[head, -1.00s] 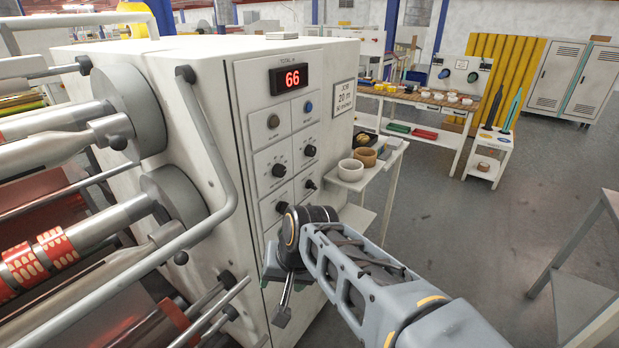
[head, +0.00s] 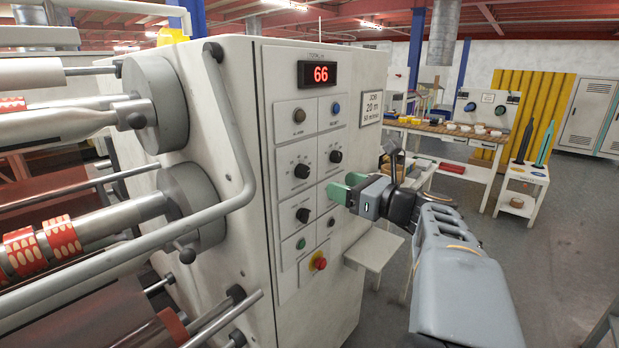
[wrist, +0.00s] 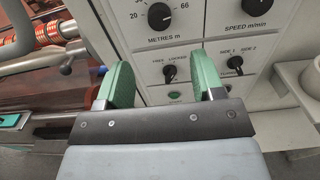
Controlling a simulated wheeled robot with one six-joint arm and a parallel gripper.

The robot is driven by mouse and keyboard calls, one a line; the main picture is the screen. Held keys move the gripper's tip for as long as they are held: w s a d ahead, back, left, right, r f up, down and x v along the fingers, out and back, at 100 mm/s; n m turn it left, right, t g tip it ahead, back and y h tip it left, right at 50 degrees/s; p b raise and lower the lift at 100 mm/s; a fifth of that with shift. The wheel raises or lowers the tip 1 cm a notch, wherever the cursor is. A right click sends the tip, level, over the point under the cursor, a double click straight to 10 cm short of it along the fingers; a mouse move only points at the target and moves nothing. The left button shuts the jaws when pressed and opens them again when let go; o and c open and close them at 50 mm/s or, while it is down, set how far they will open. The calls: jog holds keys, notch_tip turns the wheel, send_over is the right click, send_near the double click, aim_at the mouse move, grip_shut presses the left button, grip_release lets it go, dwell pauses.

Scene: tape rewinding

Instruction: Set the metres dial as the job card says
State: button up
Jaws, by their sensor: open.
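The metres dial (head: 302,171) is a black knob on the white control panel. It also shows at the top of the wrist view (wrist: 160,15), with the marks 20 and 66 around it; I cannot tell its exact setting. The red display (head: 318,74) reads 66. The job card (head: 371,108) reads 20 m and 50 m/min. My gripper (head: 346,188) is open and empty, with green fingers pointing at the panel. It is right of and a little below the metres dial in the head view, apart from it. In the wrist view the dial lies beyond the fingertips (wrist: 163,72).
The speed dial (wrist: 258,3) is right of the metres dial. The free/locked knob (wrist: 169,74) and side knob (wrist: 235,63) are below. A red stop button (head: 319,262) is lower. A bent grey rail (head: 232,130) stands left of the panel. A small shelf (head: 375,250) is at right.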

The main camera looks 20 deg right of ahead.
aim_at(306, 174)
jog(key=x, duration=1)
jog(key=shift+w+a, duration=0.15)
jog(key=shift+w, duration=0.05)
jog(key=shift+c, duration=0.2)
